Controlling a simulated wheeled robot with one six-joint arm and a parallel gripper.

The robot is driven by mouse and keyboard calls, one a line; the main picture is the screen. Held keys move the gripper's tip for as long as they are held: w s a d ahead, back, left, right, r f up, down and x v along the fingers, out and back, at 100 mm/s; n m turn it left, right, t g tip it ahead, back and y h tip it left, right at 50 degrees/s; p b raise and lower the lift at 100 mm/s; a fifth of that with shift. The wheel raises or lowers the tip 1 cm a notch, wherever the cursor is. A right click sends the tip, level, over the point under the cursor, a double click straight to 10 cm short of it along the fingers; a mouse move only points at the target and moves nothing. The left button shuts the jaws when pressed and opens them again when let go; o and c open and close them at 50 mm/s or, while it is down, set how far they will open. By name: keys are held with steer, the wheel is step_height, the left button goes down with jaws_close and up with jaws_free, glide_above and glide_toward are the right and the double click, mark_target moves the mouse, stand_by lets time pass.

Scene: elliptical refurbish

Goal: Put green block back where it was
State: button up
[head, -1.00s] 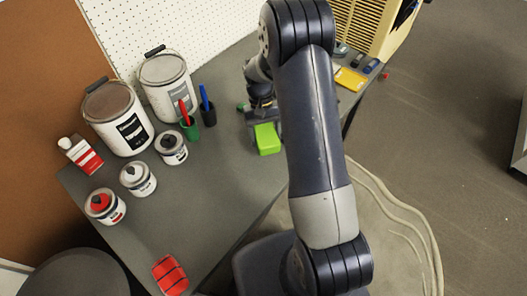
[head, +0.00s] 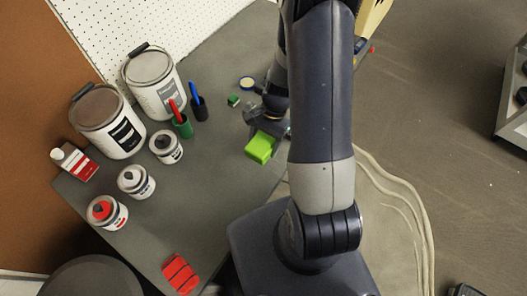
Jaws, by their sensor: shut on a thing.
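The bright green block (head: 261,147) is at the right side of the grey workbench, just left of my arm. My gripper (head: 262,128) is shut on the far end of the block, and the near end sticks out toward the camera. I cannot tell whether the block touches the bench top. The fingertips are small and partly hidden by the block and my arm.
Two large paint cans (head: 108,122) stand at the back left of the workbench (head: 200,205). Several small tins, a red-labelled bottle (head: 73,162) and cups with markers (head: 181,122) stand nearby. A red block (head: 179,273) lies at the front edge. The middle is clear.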

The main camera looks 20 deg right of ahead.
steer(key=shift+f, duration=2.95)
